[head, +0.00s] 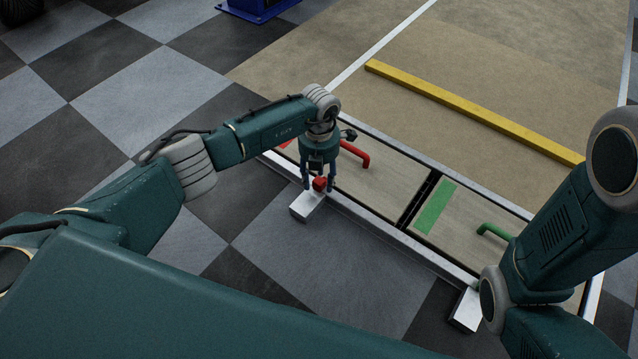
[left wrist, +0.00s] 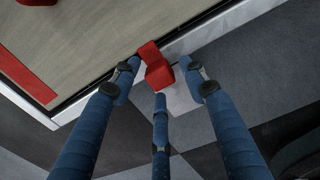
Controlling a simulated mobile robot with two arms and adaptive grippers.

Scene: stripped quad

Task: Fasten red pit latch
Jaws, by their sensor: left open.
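The red latch (head: 320,184) is a small red knob on a white block (head: 305,207) at the near edge of the pit frame. My left gripper (head: 318,187) points down over it, open. In the left wrist view, the red latch (left wrist: 154,68) lies between the two outer fingertips, with the third finger on the near side. I see no clear grip on it. The red-marked pit cover (head: 385,190) has a red handle (head: 357,152); its red stripe also shows in the left wrist view (left wrist: 25,75). My right gripper is hidden; only its arm shows at the right.
A green-striped cover (head: 452,232) with a green handle (head: 492,231) lies to the right, with another white block (head: 466,310) at its near edge. A yellow bar (head: 470,108) lies on the floor behind. Checkered floor in front of the frame is clear.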

